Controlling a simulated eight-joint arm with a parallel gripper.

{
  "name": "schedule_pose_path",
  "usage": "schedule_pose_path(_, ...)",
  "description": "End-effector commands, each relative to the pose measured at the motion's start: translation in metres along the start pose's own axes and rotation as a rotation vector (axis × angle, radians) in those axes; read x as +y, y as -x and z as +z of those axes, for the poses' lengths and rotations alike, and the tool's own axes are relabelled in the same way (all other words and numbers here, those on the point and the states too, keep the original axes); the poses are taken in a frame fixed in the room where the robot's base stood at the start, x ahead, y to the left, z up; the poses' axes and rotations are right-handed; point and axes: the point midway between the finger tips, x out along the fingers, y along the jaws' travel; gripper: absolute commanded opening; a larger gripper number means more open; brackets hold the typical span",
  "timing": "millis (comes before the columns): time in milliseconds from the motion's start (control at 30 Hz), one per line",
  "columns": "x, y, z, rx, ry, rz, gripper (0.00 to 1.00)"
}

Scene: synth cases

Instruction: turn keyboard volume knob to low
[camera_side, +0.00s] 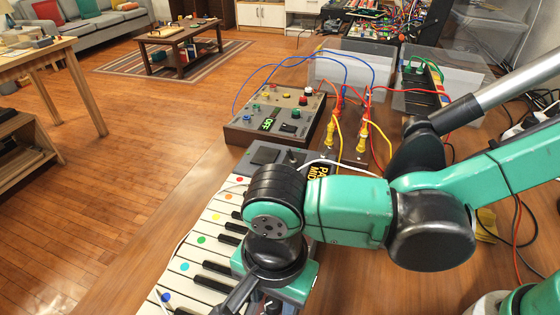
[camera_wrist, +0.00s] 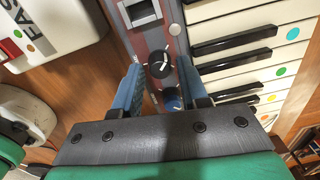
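The keyboard (camera_side: 208,252) lies on the wooden table under my arm in the side view; its white and black keys (camera_wrist: 240,69) fill the right of the wrist view. In the wrist view, a round black knob (camera_wrist: 160,65) with a white pointer mark sits on the keyboard's dark control strip. A blue knob (camera_wrist: 172,101) is just below it, partly hidden by my gripper. My gripper (camera_wrist: 158,70) is open, its blue fingers on either side of the black knob. I cannot tell whether they touch it. In the side view my arm hides the knobs and fingertips.
A control box (camera_side: 277,116) with knobs and cables stands behind the keyboard. Clear plastic bins (camera_side: 350,80) are at the back. A white box (camera_wrist: 52,25) lies left of the strip in the wrist view. Cables lie around my arm at right.

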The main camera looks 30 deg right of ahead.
Motion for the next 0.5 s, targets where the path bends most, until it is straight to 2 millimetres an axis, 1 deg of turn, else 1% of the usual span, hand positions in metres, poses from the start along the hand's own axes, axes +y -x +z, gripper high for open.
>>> schedule_pose_path(100, 0.0001, -0.0053, -0.0002, 0.0, 0.0, -0.001, 0.39)
schedule_pose_path(333, 0.0002, -0.0059, -0.0003, 0.0, 0.0, -0.001, 0.39)
schedule_pose_path(367, 0.0002, -0.0059, -0.0003, 0.0, 0.0, -0.001, 0.36)
schedule_pose_path(400, 0.0002, -0.0059, -0.0003, 0.0, 0.0, -0.001, 0.24)
schedule_pose_path(500, 0.0001, -0.0058, -0.0003, 0.0, 0.0, -0.001, 0.0)
